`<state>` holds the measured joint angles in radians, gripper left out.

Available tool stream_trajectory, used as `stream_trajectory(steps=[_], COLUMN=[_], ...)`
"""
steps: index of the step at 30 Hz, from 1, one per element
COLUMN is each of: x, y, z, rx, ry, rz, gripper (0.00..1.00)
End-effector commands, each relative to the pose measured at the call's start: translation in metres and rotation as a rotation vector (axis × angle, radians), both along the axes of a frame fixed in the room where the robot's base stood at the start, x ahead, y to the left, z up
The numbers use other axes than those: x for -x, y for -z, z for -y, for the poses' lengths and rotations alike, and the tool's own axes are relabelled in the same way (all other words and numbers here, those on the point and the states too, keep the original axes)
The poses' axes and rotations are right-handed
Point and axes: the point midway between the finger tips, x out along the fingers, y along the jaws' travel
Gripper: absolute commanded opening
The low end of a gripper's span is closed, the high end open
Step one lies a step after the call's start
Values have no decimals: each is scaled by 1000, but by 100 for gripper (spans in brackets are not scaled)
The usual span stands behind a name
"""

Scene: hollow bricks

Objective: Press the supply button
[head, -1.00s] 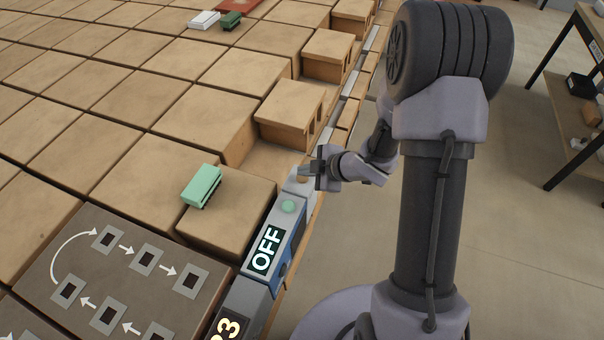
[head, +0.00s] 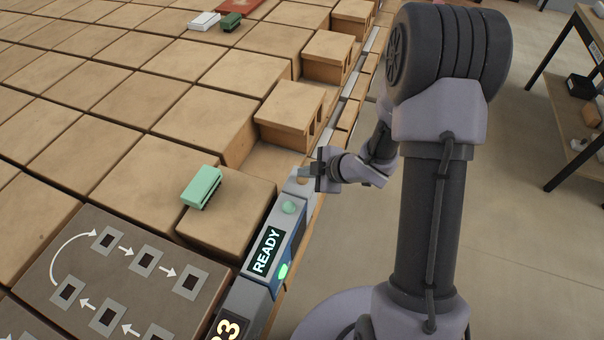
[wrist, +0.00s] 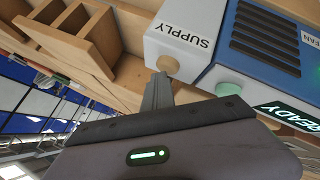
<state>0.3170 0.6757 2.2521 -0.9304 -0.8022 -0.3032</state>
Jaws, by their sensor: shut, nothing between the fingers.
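The white box labelled SUPPLY (wrist: 200,32) shows in the wrist view, with a round tan button (wrist: 168,65) on its face. In the head view the tan button (head: 302,180) is partly hidden by my gripper (head: 305,172). In the wrist view my gripper (wrist: 157,88) is shut and empty, its fingertips at the tan button; I cannot tell whether they touch or press it. Beside the box is a blue and grey unit (wrist: 262,45) with a pale green button (wrist: 228,88) and a display (head: 265,250) reading READY. A green lamp (head: 283,271) on it is lit.
A hollow brick (head: 288,108) stands just beyond the box. A mint-green block (head: 202,186) sits on a brick to the left. A panel with arrows and square sockets (head: 120,262) lies at the lower left. Open floor (head: 520,240) is on the right.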

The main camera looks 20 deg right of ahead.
Motion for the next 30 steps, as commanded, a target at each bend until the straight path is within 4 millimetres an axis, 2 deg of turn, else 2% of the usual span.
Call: stream_trajectory(steps=[9,22,30], x=[0,0,0], y=[-6,-64,-62], z=[0,0,0], rx=[0,0,-1], ry=[0,-1,-1], rz=[0,2,0], gripper=[0,0,0])
